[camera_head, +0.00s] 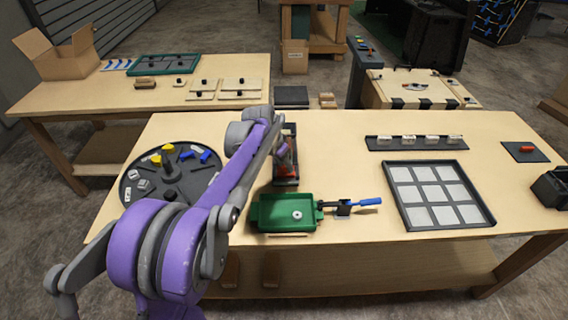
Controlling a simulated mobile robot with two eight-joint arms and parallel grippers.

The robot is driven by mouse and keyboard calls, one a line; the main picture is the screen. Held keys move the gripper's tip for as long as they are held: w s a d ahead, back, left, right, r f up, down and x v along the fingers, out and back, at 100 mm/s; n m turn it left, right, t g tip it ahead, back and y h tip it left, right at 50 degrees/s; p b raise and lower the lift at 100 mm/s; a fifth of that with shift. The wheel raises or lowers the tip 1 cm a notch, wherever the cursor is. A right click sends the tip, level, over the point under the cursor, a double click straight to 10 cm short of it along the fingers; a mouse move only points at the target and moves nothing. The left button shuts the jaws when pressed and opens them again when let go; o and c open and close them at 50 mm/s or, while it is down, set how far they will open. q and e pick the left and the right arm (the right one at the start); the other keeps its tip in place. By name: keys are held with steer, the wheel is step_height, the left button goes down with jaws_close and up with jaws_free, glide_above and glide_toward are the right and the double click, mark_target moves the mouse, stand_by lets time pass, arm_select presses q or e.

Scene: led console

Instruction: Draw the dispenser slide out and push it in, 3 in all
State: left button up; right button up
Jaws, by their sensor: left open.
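A dark upright fixture with an orange-red part (284,165) stands behind the green tray and looks like the dispenser. My left arm covers part of it, and its slide cannot be made out clearly. My left gripper (281,150) is at this fixture, open; whether it touches anything cannot be told. The green tray (262,224) sits at the table's front edge with a small white round piece (297,215) in it. A blue handle (368,201) on a dark rod and bracket (342,208) lies just right of the tray. My right gripper is not in view.
A round dark tray (132,172) with yellow, blue and white pieces is at left. A black gridded frame (437,165) and a rail of white blocks (378,143) are at right. A red piece on a dark pad (525,156) is farther right.

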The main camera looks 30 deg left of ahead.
arm_select(q)
jaws_close()
stand_by(1.4)
